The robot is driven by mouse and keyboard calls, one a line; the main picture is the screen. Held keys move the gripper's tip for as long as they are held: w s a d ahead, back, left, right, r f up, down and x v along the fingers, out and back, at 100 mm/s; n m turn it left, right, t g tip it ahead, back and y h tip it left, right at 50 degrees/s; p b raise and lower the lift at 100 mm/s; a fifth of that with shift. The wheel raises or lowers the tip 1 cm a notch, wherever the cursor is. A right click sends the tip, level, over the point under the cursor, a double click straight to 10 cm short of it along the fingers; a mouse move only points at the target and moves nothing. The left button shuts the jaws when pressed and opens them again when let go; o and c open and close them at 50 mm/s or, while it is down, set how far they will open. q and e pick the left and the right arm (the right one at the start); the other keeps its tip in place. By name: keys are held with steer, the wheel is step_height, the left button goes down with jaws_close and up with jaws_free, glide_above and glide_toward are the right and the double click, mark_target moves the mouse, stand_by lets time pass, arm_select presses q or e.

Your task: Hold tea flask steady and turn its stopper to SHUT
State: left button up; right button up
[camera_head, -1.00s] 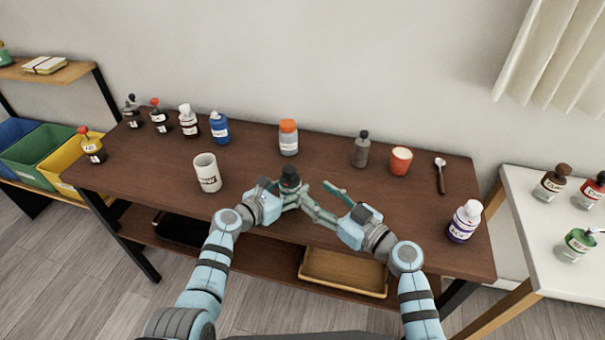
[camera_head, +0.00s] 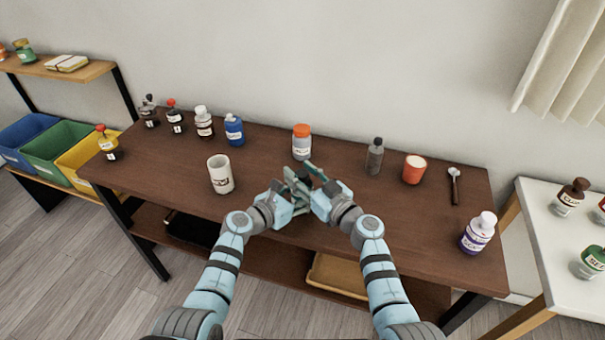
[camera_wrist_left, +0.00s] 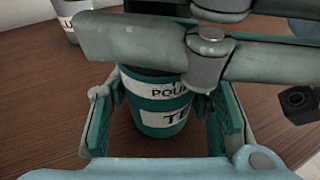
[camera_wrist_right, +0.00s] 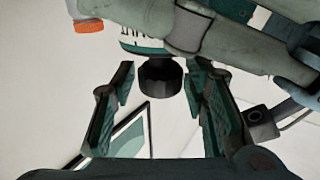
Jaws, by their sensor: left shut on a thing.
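The tea flask (camera_wrist_left: 155,118) is teal with white printed bands. In the left wrist view it stands between the fingers of my left gripper (camera_wrist_left: 160,112), which is shut on its body. The flask's black stopper (camera_wrist_right: 160,80) shows in the right wrist view, between the spread fingers of my right gripper (camera_wrist_right: 158,88). That gripper is open, with gaps visible on both sides of the stopper. In the head view my left gripper (camera_head: 290,184) and right gripper (camera_head: 311,178) meet at the flask and largely hide it. I cannot read any SHUT mark.
A white mug (camera_head: 220,176) stands left of the grippers. An orange-capped jar (camera_head: 301,146) stands just behind them.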

jaws_close()
steer(key=shift+n+g+y, duration=1.6)
steer(key=shift+g+y, duration=0.2)
steer(key=shift+o, duration=2.2)
jaws_free()
steer(key=v, duration=1.2)
steer(key=shift+s, duration=0.1)
